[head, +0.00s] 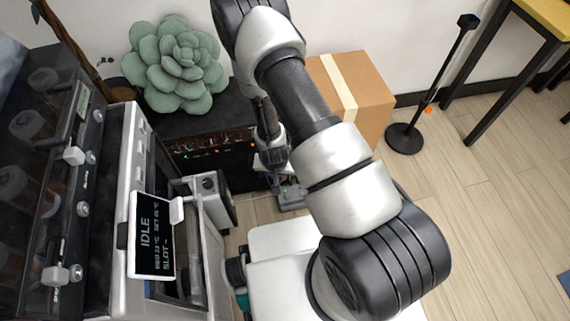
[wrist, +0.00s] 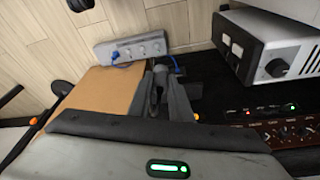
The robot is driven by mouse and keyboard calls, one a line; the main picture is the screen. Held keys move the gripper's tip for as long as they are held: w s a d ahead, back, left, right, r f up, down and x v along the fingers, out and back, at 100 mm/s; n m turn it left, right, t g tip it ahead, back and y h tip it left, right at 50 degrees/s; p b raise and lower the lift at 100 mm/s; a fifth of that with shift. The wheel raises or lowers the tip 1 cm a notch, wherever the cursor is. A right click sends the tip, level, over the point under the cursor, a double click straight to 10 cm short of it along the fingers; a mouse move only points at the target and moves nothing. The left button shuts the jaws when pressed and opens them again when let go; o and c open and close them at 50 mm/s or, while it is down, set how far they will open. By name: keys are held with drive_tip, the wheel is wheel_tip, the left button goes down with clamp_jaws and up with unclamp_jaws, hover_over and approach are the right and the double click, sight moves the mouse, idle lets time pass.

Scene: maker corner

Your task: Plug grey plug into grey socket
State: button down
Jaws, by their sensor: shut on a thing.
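The grey socket strip (wrist: 132,48) lies on the floor in the upper middle of the wrist view, with several outlets along its top. It also shows in the head view (head: 291,197), partly behind my arm. My gripper (wrist: 163,88) is shut, its dark fingers pointing toward the strip. The grey plug is between the fingers, mostly hidden by them; its exact tilt cannot be told. The fingertips appear close to the strip's near edge; I cannot tell whether the plug touches it. In the head view my gripper (head: 277,176) is just above the strip, largely hidden.
A blue plug (wrist: 116,57) sits at the strip's left part, and a blue cable (wrist: 177,66) runs beside the fingers. A cardboard box (head: 357,88) stands close on one side, a grey instrument box (wrist: 266,46) on the other. Open wooden floor (head: 470,200) lies at right.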

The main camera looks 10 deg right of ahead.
drive_tip(key=w+d+r+n, duration=0.1)
drive_tip(key=w+r, duration=0.3)
drive_tip(key=r, duration=1.1)
drive_tip(key=w+d+r+n, duration=0.1)
drive_tip(key=w+r+n, duration=0.15)
drive_tip(key=r, duration=1.15)
wheel_tip(320, 180, up, 11)
drive_tip(key=s+d+y, duration=0.1)
drive_tip(key=s, duration=0.2)
drive_tip(key=shift+d, duration=0.4)
